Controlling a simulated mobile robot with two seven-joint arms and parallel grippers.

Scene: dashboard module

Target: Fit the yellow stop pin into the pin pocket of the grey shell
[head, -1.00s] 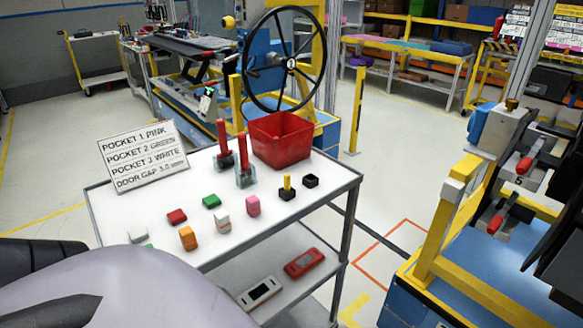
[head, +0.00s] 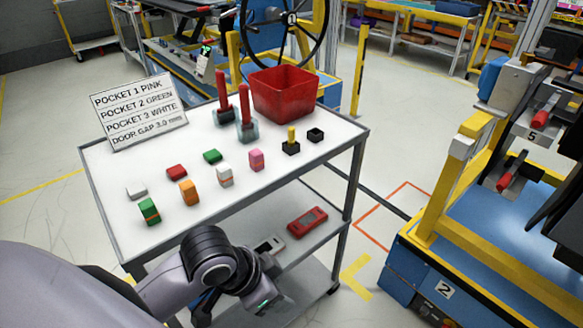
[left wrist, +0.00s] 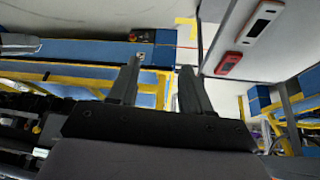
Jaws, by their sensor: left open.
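The yellow stop pin (head: 291,134) stands upright in a small black block (head: 291,148) near the right end of the white table top. I cannot make out the grey shell with its pin pocket for certain in either view. My left gripper (left wrist: 159,66) is open and empty in the left wrist view, its two dark fingers apart. In the head view my left arm reaches in at the bottom, with its hand low in front of the table, below the top and well away from the pin. My right gripper is not in view.
The table (head: 128,228) also holds several coloured blocks, a red bin (head: 284,95), two red-handled tools, an empty black block (head: 315,135) and a pocket sign (head: 139,110). A red device (head: 307,222) lies on the lower shelf. A blue-and-yellow fixture (head: 490,250) stands right, across open floor.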

